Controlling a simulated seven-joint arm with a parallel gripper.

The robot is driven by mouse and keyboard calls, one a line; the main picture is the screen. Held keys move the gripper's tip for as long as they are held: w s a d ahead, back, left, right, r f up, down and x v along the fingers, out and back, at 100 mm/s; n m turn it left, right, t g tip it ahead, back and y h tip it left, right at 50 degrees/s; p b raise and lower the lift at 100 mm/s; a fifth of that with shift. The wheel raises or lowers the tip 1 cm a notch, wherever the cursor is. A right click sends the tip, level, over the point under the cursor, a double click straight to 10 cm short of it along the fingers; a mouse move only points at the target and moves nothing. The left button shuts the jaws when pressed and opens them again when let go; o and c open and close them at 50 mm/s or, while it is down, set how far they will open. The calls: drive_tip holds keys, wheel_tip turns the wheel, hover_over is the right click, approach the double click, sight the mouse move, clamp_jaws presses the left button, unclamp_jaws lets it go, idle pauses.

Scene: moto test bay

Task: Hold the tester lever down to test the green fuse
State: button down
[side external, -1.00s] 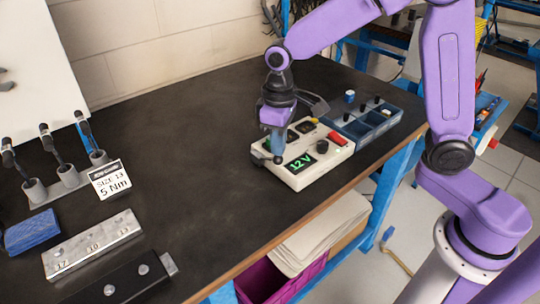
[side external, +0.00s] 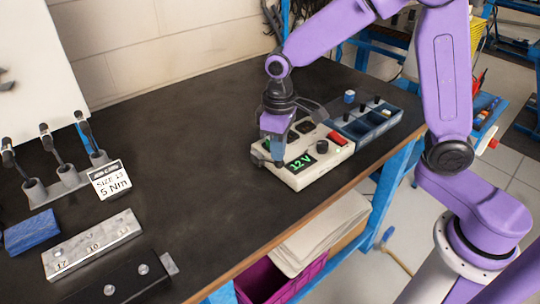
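The tester is a cream box (side external: 322,165) on the dark bench, with a lit green display reading "12 V" (side external: 301,162), a black knob (side external: 322,146) and a red part (side external: 337,138) on top. My gripper (side external: 276,160) points down at the tester's left end, its fingers at or very near the surface there. Its fingers overlap in this view, so their opening cannot be told. A small green patch (side external: 267,145) shows beside the fingers; whether it is the green fuse is unclear. The lever is not clearly visible and may be behind my gripper.
A blue compartment tray (side external: 385,127) with small parts stands just behind and right of the tester. The bench middle is clear.

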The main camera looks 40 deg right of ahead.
drive_tip(key=shift+s+f, duration=0.1)
drive_tip(key=shift+f, duration=0.05)
drive_tip(key=shift+s+f, duration=0.1)
drive_tip(key=shift+f, duration=0.4)
idle(0.5)
drive_tip(key=shift+s+f, duration=0.15)
drive_tip(key=shift+f, duration=0.05)
drive_tip(key=shift+s+f, duration=0.15)
drive_tip(key=shift+f, duration=0.45)
idle(0.6)
drive_tip(key=shift+f, duration=0.2)
idle(1.5)
drive_tip(key=shift+r, duration=4.55)
